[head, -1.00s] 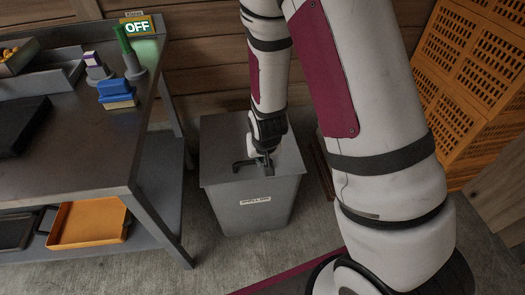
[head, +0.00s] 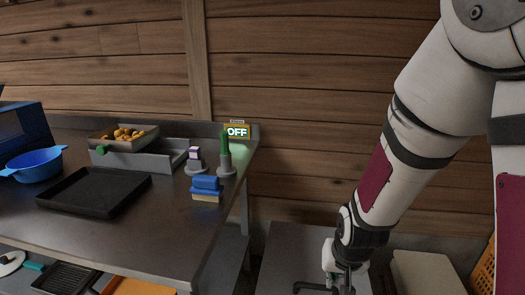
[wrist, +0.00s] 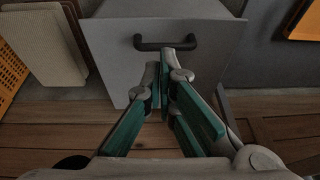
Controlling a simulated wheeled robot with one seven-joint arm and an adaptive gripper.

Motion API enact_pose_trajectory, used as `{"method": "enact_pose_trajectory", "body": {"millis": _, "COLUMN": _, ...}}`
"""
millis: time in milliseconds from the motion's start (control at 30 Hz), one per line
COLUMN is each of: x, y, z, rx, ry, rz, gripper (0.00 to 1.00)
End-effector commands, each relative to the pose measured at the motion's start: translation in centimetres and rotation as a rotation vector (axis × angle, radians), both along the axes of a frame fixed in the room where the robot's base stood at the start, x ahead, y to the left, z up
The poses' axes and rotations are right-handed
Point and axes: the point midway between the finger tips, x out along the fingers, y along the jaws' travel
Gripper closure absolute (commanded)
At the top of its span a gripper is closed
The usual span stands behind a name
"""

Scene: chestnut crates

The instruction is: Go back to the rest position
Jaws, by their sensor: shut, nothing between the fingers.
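My gripper (head: 345,284) is at the bottom edge of the head view, its lower end close to the frame edge. In the wrist view my gripper (wrist: 172,62) has its green-sided fingers together, with nothing between them. The bin's dark bar handle (wrist: 150,43) lies just beyond the fingertips in that view. The handle (head: 308,286) also shows beside the gripper in the head view. I cannot tell whether they touch.
A metal bench (head: 130,225) on the left carries a black tray (head: 95,193), blue pot (head: 35,165), chestnut pan (head: 125,137), blue-and-yellow sponge (head: 206,188) and an OFF sign (head: 237,131). A plank wall stands behind. Orange crates (wrist: 12,65) are beside the bin.

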Motion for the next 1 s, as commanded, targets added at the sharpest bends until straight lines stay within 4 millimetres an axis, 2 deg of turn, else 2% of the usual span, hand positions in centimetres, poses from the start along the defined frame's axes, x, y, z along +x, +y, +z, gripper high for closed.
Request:
{"method": "enact_pose_trajectory", "body": {"millis": 33, "x": -0.5, "y": 0.1, "z": 1.6, "rx": 0.013, "ry": 0.002, "rz": 0.004, "gripper": 1.0}}
{"method": "enact_pose_trajectory", "body": {"millis": 100, "x": -1.5, "y": 0.2, "z": 3.2, "rx": 0.027, "ry": 0.02, "rz": 0.016, "gripper": 1.0}}
{"method": "enact_pose_trajectory", "body": {"millis": 267, "x": -4.3, "y": 0.3, "z": 6.8, "rx": 0.048, "ry": 0.058, "rz": 0.046, "gripper": 1.0}}
{"method": "enact_pose_trajectory", "body": {"millis": 500, "x": -9.2, "y": 0.0, "z": 11.8, "rx": 0.058, "ry": 0.111, "rz": 0.093, "gripper": 1.0}}
{"method": "enact_pose_trajectory", "body": {"millis": 800, "x": -16.6, "y": -0.8, "z": 16.6, "rx": 0.039, "ry": 0.175, "rz": 0.144, "gripper": 1.0}}
{"method": "enact_pose_trajectory", "body": {"millis": 1000, "x": -21.7, "y": -1.5, "z": 18.7, "rx": 0.013, "ry": 0.217, "rz": 0.163, "gripper": 1.0}}
